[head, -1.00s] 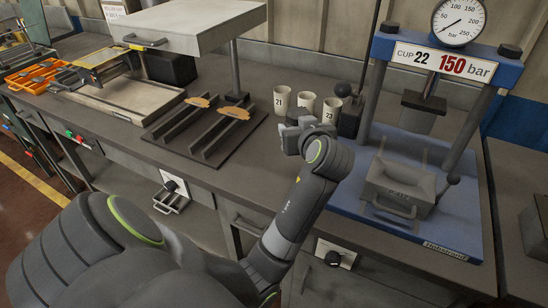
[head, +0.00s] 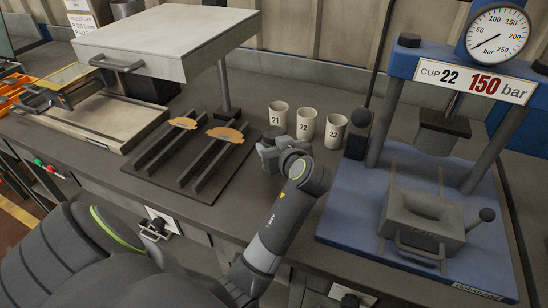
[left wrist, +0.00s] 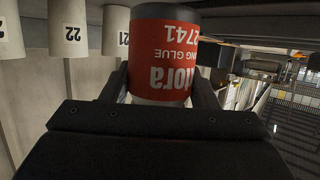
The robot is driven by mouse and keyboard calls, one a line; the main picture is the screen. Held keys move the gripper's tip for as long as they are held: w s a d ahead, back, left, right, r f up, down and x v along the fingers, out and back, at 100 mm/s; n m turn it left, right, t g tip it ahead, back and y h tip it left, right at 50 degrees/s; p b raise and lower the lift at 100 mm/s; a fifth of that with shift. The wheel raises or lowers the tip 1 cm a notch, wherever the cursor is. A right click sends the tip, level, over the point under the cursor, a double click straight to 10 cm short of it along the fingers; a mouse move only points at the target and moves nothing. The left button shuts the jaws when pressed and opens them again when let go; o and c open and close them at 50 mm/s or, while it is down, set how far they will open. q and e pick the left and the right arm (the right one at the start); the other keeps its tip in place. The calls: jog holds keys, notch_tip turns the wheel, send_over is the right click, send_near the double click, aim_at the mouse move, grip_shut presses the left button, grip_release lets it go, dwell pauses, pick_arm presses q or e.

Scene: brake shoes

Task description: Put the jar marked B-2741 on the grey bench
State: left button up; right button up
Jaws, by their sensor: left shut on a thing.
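The jar (left wrist: 165,55) has a red label with "2741" and "GLUE" showing upside down in the left wrist view; the rest of its marking is cut off. My left gripper (left wrist: 163,88) is shut on it, one finger on each side. In the head view my left gripper (head: 268,152) is over the dark grey bench (head: 225,205), just in front of cup 21 (head: 278,115). The jar is mostly or wholly hidden there by the gripper, and I cannot tell its height above the bench. My right gripper is not in view.
Cups 22 (head: 306,124) and 23 (head: 335,131) stand right of cup 21. A dark rack (head: 165,185) with two brake shoes lies left of the gripper. A blue press (head: 345,220) stands at right. Bare bench lies in front of the gripper.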

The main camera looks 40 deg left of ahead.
pick_arm(q)
notch_tip(320, 180, down, 3)
jog(key=shift+a+r, duration=0.1)
jog(key=shift+a, duration=0.05)
jog(key=shift+f, duration=0.55)
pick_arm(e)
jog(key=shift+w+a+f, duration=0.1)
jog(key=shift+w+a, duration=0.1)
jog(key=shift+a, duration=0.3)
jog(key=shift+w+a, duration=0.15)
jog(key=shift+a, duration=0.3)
pick_arm(q)
jog(key=o, duration=1.2)
jog(key=shift+o, duration=0.5)
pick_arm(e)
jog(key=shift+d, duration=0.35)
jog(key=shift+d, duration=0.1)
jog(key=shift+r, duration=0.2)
